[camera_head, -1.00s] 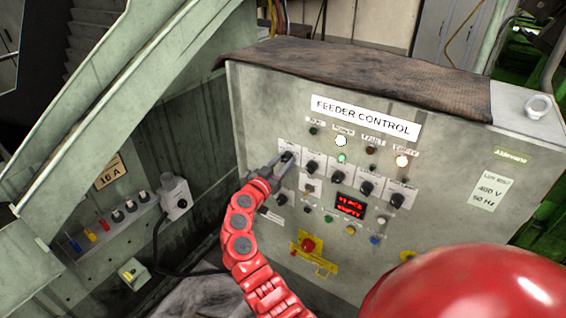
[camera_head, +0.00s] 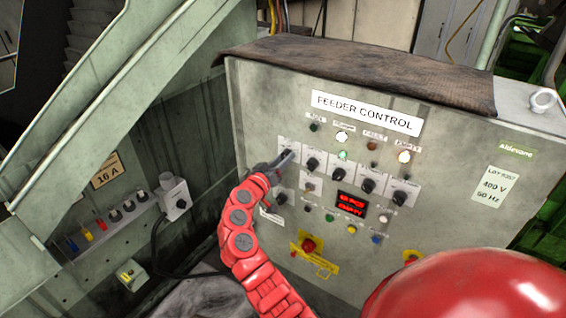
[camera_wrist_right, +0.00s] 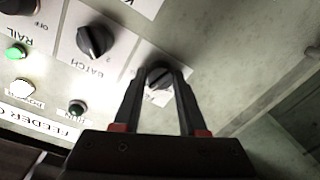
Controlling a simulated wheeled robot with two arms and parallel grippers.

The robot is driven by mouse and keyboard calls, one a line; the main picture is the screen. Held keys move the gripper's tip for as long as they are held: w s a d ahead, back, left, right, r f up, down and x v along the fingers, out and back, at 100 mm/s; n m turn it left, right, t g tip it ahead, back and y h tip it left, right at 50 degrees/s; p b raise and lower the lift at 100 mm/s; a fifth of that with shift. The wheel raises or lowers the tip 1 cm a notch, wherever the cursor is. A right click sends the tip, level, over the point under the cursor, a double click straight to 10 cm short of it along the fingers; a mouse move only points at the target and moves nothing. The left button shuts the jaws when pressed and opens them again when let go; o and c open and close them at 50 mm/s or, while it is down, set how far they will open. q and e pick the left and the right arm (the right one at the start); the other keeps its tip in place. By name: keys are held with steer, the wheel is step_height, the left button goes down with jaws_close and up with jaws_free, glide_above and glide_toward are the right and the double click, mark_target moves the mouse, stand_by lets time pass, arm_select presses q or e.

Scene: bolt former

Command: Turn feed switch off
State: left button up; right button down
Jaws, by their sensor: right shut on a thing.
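The feed switch (camera_wrist_right: 159,74) is a dark round rotary knob at the upper left of the grey feeder control panel (camera_head: 262,105). It also shows in the head view (camera_head: 288,154), partly covered by the gripper. My right gripper (camera_wrist_right: 160,80) has a finger on each side of the knob and is shut on it. The knob's label is mostly hidden by the fingers, so I cannot read its setting. In the head view my right gripper (camera_head: 285,160) reaches the panel from the lower left. My left gripper is not in view.
The batch knob (camera_wrist_right: 96,41) sits beside the gripped knob, with several similar knobs in the row. A red button (camera_head: 308,244) and a lit red display (camera_head: 351,205) are lower down. A green lamp (camera_head: 343,155) is lit above the row. A dark cloth (camera_head: 370,75) covers the top.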

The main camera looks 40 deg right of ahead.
steer(key=shift+n, duration=1.5)
steer(key=shift+c, duration=2.3)
jaws_free()
steer(key=b+v, duration=0.5)
steer(key=v, duration=1.2)
steer(key=shift+a, duration=0.3)
